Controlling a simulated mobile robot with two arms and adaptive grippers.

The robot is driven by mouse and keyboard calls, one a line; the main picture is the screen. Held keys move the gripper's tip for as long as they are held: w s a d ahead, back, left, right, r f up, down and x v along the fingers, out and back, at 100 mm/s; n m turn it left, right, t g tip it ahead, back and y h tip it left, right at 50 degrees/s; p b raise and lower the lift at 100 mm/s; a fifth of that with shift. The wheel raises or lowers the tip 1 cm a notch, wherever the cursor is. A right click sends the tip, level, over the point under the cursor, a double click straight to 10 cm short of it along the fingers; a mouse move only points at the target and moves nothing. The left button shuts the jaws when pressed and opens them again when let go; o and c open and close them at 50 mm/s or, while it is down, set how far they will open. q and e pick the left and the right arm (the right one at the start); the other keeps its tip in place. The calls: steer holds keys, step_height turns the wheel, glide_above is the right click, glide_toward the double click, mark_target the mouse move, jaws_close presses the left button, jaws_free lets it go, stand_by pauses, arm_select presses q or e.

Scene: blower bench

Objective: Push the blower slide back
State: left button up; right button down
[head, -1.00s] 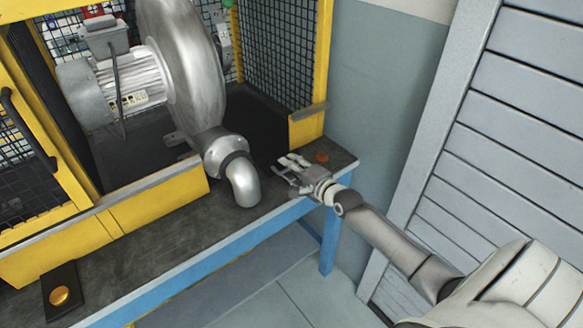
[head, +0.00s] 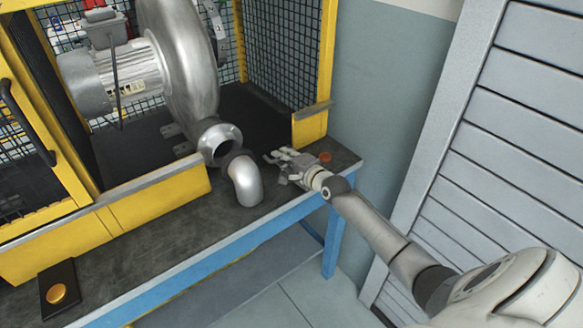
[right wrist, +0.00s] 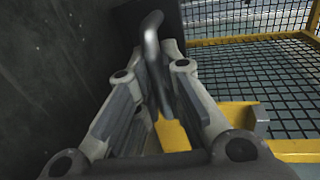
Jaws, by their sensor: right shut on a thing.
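The grey blower (head: 190,60) stands inside the yellow cage in the head view. Its round outlet flange (head: 220,142) is open and sits apart from the grey elbow pipe (head: 245,182) on the bench, with a small gap between them. My right gripper (head: 284,160) is low over the bench, right of the elbow. In the right wrist view its fingers (right wrist: 155,85) are shut on a bent grey bar (right wrist: 152,45); the exact contact is blurred. In the head view the bar is hard to make out. My left gripper is out of view.
The bench top (head: 130,248) is mostly clear in front.

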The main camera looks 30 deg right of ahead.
steer(key=shift+w+r, duration=0.1)
steer(key=shift+w, duration=0.25)
steer(key=shift+r, duration=0.15)
steer(key=c, duration=1.5)
jaws_free()
steer(key=shift+c, duration=0.2)
steer(key=shift+s+a+f, duration=0.1)
steer(key=shift+s+f, duration=0.1)
steer(key=shift+s, duration=0.2)
steer(key=v, duration=1.1)
steer(key=shift+s+r, duration=0.1)
